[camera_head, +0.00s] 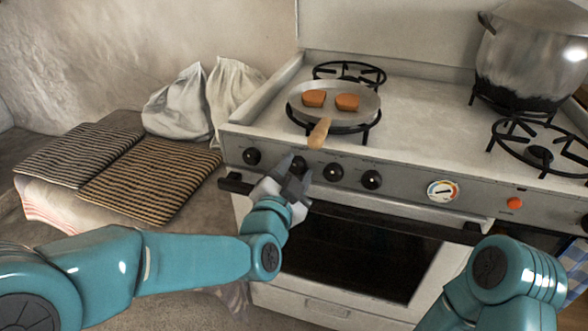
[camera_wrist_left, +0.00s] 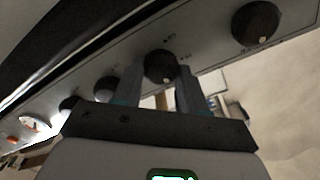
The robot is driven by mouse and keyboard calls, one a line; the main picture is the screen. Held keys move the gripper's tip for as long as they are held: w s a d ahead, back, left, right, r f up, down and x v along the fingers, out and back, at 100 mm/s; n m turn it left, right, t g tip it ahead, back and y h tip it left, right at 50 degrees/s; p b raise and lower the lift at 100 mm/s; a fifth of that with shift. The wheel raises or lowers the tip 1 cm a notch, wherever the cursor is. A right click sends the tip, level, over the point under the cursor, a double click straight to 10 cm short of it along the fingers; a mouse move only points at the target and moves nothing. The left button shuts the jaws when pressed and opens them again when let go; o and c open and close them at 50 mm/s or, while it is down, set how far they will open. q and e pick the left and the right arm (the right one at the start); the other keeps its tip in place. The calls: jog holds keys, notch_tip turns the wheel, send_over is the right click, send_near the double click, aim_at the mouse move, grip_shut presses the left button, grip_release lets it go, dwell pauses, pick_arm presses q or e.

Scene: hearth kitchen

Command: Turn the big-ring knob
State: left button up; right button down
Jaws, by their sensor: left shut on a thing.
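The stove's front panel (camera_head: 407,183) carries a row of black knobs. My left gripper (camera_head: 293,180) is at the second knob from the left (camera_head: 299,164), with its fingers closed on either side of it. The left wrist view shows this knob (camera_wrist_left: 160,66) between the two fingers of the left gripper (camera_wrist_left: 158,85). The leftmost knob (camera_head: 252,156) and the two knobs to the right, the third (camera_head: 333,171) and the fourth (camera_head: 372,180), are free. The pictures do not label which one is the big-ring knob. My right arm shows at lower right; its gripper is out of view.
A pan (camera_head: 358,112) with two brown pieces sits on the front left burner, its wooden handle (camera_head: 319,133) jutting over the panel. A large pot (camera_head: 528,65) stands at the back right. The oven handle (camera_head: 400,224) runs below the knobs. Striped cloths (camera_head: 150,180) lie at left.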

pick_arm(q)
jog(key=shift+m, duration=0.5)
jog(key=o, duration=1.1)
jog(key=shift+c, duration=0.2)
jog(key=b+v, duration=0.4)
jog(key=v, duration=1.2)
jog(key=shift+s, duration=0.2)
